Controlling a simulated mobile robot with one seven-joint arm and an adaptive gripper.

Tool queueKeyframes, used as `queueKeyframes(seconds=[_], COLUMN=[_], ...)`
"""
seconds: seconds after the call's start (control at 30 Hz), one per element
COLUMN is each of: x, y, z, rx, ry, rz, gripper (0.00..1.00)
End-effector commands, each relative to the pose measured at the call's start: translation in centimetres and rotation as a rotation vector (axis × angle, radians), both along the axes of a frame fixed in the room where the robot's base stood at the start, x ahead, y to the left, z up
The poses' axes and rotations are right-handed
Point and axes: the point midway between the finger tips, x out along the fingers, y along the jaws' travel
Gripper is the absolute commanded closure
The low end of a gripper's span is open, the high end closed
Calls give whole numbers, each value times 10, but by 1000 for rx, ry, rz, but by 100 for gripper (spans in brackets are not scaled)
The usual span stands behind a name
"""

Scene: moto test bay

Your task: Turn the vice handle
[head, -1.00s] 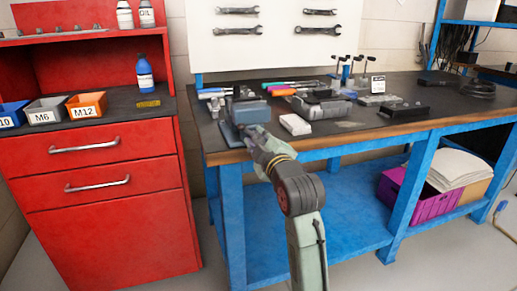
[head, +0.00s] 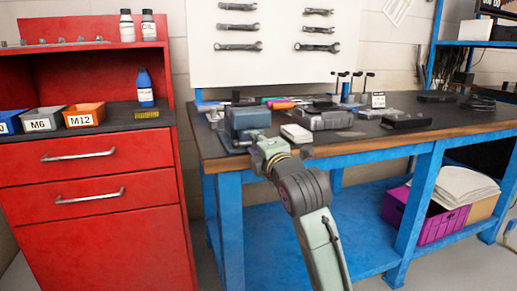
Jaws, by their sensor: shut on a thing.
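The vice (head: 246,121) is a blue-grey block on a base plate at the left front corner of the workbench. My gripper (head: 259,147) is at the vice's front, low against the bench edge. It is shut on the vice handle, which is mostly hidden behind my gripper and wrist. The fingertips are too small and covered to make out clearly.
The workbench (head: 375,149) has a white box (head: 296,133), a grey case (head: 323,118) and a black block (head: 406,121) right of the vice. A red cabinet (head: 100,220) stands left, across a narrow gap. A purple crate (head: 440,226) sits on the lower shelf.

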Motion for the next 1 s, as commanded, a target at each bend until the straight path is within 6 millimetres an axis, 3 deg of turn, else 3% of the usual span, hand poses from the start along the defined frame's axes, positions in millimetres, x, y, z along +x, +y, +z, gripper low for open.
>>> queueKeyframes(seconds=[0.53,0.57,0.83,1.0], x=[3,3,3,3], y=[-2,-2,-2,-2], z=[3,3,1,-1], rx=[-24,-24,-23,-22], ry=[-14,-14,-11,-5], rz=[-6,-6,-7,-7], gripper=[100,76,58,57])
